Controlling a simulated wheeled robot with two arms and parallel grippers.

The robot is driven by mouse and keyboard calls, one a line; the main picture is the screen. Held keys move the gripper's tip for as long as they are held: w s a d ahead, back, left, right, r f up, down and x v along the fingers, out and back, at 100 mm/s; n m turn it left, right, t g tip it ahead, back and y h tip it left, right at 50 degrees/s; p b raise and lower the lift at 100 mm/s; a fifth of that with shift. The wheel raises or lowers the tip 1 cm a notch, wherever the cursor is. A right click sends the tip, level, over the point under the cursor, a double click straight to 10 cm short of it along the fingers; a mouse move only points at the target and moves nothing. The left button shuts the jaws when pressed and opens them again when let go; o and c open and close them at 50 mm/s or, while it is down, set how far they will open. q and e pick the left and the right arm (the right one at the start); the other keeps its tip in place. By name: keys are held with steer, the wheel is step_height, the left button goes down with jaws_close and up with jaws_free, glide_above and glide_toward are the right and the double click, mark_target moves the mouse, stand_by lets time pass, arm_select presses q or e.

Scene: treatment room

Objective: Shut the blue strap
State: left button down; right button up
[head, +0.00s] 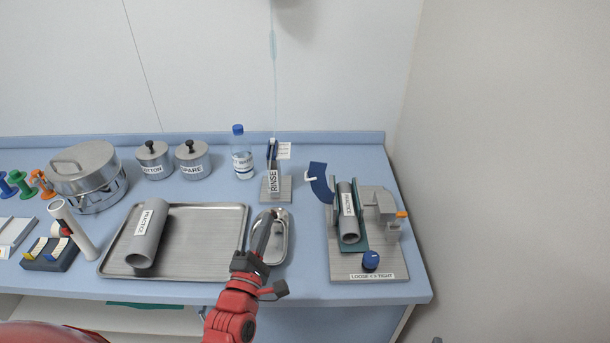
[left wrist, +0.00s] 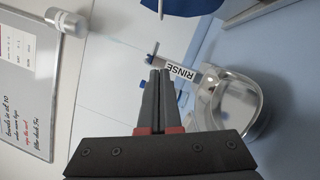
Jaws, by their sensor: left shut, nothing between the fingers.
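The blue strap (head: 320,181) stands up and open at the left side of a grey fixture (head: 340,265). A white tab sticks out from its left side. The fixture's teal cradle (head: 362,243) holds a grey tube (head: 347,212) marked PRACTICE. What looks like the strap also shows at the top edge of the left wrist view (left wrist: 182,6), partly cut off. My left gripper (head: 268,215) is shut and empty over the small metal dish, left of the fixture and apart from the strap. Its fingers (left wrist: 160,73) are together in the wrist view.
A blue knob (head: 371,260) sits at the fixture's front, and an orange-tipped clamp block (head: 381,207) at its right. The RINSE stand (head: 276,188) is behind the metal dish (head: 277,250). A steel tray (head: 205,262) with another tube (head: 148,235) lies left. The wall closes the right side.

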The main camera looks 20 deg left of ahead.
mark_target(318, 183)
arm_select(q)
steer(key=shift+w+d+f+n, duration=0.25)
steer(key=shift+f+n, duration=0.05)
steer(key=shift+f, duration=0.05)
steer(key=w+d+r+p, duration=0.3)
steer(key=w, duration=0.7)
steer(key=shift+w+d+r+h, duration=0.15)
steer(key=shift+w+r+h, duration=0.05)
steer(key=shift+r+h, duration=0.1)
